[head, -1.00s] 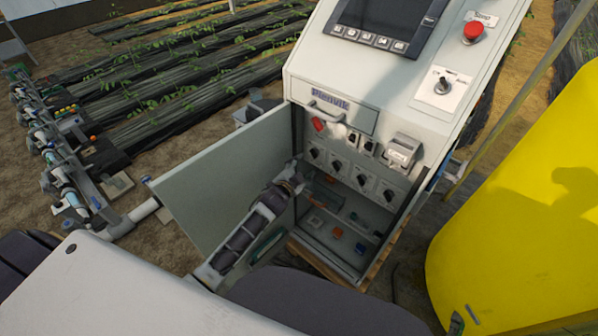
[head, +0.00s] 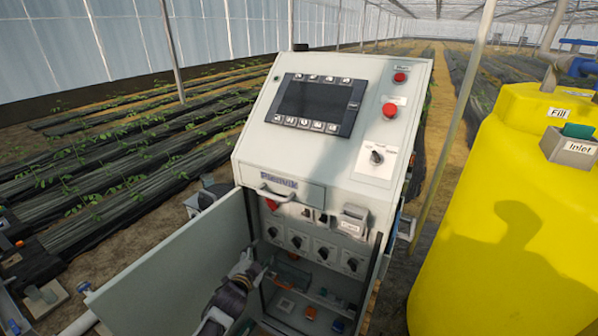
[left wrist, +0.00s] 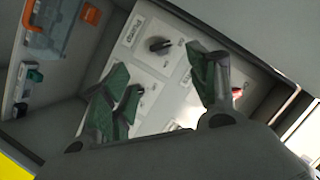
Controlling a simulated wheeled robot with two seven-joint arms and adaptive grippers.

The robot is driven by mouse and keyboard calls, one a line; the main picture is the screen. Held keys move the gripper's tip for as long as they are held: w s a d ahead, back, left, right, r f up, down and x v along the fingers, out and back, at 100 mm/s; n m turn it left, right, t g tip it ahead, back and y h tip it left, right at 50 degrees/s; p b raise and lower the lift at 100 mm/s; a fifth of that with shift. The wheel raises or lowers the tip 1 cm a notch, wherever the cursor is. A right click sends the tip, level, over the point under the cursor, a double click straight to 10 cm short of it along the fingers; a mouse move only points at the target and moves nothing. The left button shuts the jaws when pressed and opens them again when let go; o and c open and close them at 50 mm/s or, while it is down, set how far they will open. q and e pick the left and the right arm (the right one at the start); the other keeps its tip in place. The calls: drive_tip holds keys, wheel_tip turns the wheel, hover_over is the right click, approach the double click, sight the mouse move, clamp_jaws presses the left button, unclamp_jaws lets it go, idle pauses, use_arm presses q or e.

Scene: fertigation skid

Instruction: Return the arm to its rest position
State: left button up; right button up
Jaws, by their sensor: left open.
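My left arm comes in from the bottom of the head view. Its gripper (head: 247,264) is at the left side of the open lower compartment of the control cabinet (head: 312,162), beside the inner face of the open door (head: 180,268). In the left wrist view the same gripper (left wrist: 162,95) has its green-padded fingers spread, with nothing between them. Behind the fingers is a white panel with a black rotary knob (left wrist: 158,44) and a lit red spot (left wrist: 237,92). I cannot tell how near the fingers are to it. My right gripper is not in view.
The compartment holds a row of black knobs (head: 297,242) and several small parts on its floor. A yellow tank (head: 500,225) stands close on the right. Crop rows lie behind on the left. The cabinet top carries a screen (head: 312,104) and red buttons.

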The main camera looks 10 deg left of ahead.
use_arm(q)
drive_tip(key=s+a+f+n+g, duration=0.2)
drive_tip(key=s+f, duration=0.4)
drive_tip(key=f, duration=0.6)
drive_tip(key=s+a+f+n+g, duration=0.25)
drive_tip(key=s+f, duration=0.25)
drive_tip(key=f, duration=0.6)
drive_tip(key=s+a+f+n+g, duration=0.15)
drive_tip(key=s+f, duration=0.45)
drive_tip(key=f, duration=0.6)
drive_tip(key=s+f+g, duration=0.2)
drive_tip(key=s+f, duration=0.3)
drive_tip(key=s, duration=0.7)
drive_tip(key=s+a+f+n+g+y, duration=0.1)
drive_tip(key=s+f+g, duration=0.2)
drive_tip(key=s, duration=0.9)
drive_tip(key=s+f+g, duration=0.2)
drive_tip(key=s+f, duration=0.7)
drive_tip(key=s, duration=0.3)
drive_tip(key=shift+a+f+g, duration=0.15)
drive_tip(key=shift+f+g, duration=0.1)
drive_tip(key=shift+g, duration=0.05)
